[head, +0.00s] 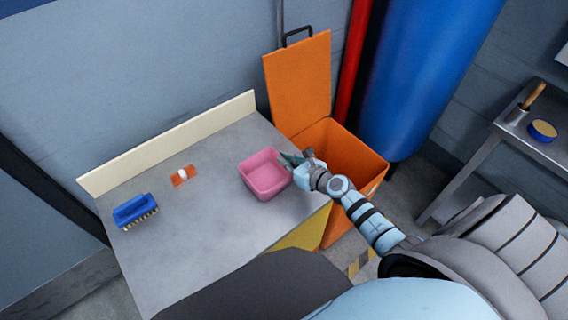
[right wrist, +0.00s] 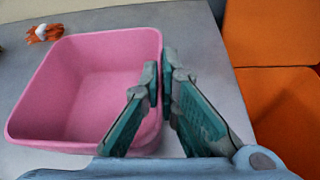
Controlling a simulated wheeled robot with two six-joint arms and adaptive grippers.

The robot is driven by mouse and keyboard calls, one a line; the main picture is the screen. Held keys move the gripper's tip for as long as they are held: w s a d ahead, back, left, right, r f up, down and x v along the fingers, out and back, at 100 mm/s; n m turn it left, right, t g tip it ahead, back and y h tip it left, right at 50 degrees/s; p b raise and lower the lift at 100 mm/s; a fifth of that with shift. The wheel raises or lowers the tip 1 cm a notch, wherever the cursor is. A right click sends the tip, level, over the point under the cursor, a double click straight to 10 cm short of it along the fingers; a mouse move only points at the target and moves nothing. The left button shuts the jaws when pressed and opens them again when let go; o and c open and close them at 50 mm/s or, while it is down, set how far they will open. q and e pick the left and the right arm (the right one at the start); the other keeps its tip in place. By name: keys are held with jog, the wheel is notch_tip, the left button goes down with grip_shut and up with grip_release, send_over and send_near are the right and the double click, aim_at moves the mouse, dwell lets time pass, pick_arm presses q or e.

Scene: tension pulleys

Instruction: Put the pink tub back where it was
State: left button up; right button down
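The pink tub (head: 265,186) is empty and upright, at the right part of the grey table (head: 190,245). I cannot tell whether it rests on the table or is slightly above it. My right gripper (head: 287,159) reaches it from the right. In the right wrist view the tub (right wrist: 90,90) fills the left side, and the right gripper (right wrist: 160,75) has one finger inside and one outside its near right wall. The fingers look closed on that wall. My left gripper is not in view.
A blue brush (head: 134,210) and an orange cloth with a white item (head: 183,176) lie on the left of the table. An open orange bin (head: 352,150) stands right of it. A blue cylinder (head: 425,75) and a metal side table (head: 535,140) are farther right.

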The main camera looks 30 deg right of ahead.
jog(key=c, duration=2.3)
grip_release()
jog(key=shift+f, duration=0.25)
jog(key=o, duration=0.5)
jog(key=shift+r, duration=0.1)
jog(key=shift+r, duration=0.3)
jog(key=p+v, duration=0.3)
jog(key=v, duration=0.9)
